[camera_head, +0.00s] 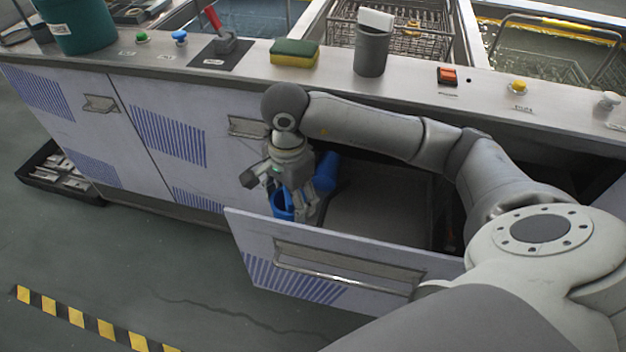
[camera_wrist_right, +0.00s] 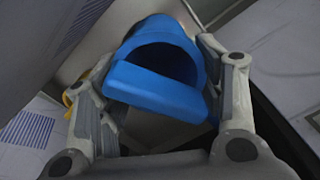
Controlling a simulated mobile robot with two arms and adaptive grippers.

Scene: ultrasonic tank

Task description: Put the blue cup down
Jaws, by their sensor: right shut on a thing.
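The blue cup (camera_wrist_right: 166,32) is between the two fingers of my right gripper (camera_wrist_right: 165,95) in the right wrist view. Its dark opening shows, with a flat blue part across the near side. In the head view my right gripper (camera_head: 296,205) points down at the left end of the open drawer (camera_head: 340,257), shut on the cup. Blue parts (camera_head: 282,204) show beside and behind the fingers. The gripper hides much of the cup, and I cannot tell whether it touches the drawer floor. My left gripper is not in view.
The drawer's floor (camera_head: 380,212) is bare to the right of the gripper. On the counter above stand a grey cup (camera_head: 371,52), a yellow-green sponge (camera_head: 294,54), a red-handled lever (camera_head: 224,40) and several buttons. A dark tray (camera_head: 62,180) lies on the floor at the left.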

